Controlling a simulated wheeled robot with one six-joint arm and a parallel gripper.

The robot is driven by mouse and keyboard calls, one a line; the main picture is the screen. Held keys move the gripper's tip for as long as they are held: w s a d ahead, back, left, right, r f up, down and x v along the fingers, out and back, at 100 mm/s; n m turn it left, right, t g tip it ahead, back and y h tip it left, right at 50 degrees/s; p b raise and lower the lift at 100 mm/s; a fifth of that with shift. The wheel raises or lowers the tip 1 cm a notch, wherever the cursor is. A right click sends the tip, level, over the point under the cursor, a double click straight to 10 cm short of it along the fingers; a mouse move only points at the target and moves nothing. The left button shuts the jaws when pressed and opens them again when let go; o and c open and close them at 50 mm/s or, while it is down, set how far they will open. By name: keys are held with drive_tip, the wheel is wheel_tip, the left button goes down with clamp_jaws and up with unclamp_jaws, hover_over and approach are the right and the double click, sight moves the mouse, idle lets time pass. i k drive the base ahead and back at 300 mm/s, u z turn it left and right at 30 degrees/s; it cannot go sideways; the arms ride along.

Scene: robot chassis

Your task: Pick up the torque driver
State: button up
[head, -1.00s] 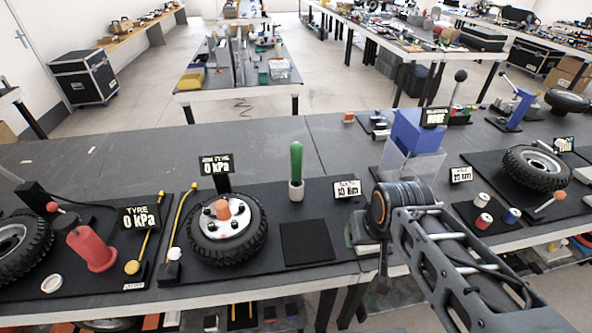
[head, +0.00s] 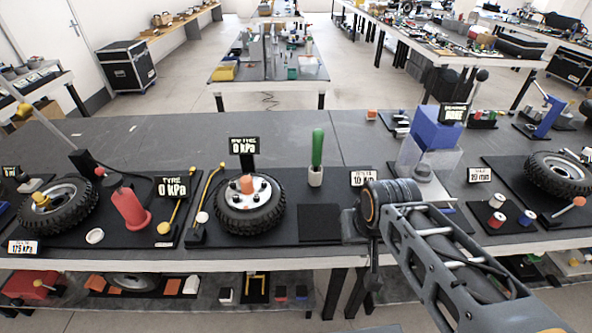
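The torque driver is most likely the upright tool with the green handle (head: 318,147), standing in a small white holder (head: 315,176) on a black mat in the head view. A display sign reading about 10 Nm (head: 363,178) stands to its right. My arm reaches in from the lower right, its wrist end right of the driver and apart from it. My gripper (head: 372,278) appears to hang below the wrist at the table's front edge, seen edge-on; its fingers cannot be made out.
A wheel with an orange hub piece (head: 249,197) sits left of the driver. A black square pad (head: 319,224) lies in front of it. A blue box on a clear stand (head: 437,127) is behind my arm.

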sight(318, 134)
drive_tip(key=u, duration=0.85)
drive_tip(key=k, duration=1.1)
drive_tip(key=u, duration=1.1)
drive_tip(key=i, duration=1.6)
drive_tip(key=z, duration=1.35)
drive_tip(key=i, duration=0.55)
drive_tip(key=z, duration=0.6)
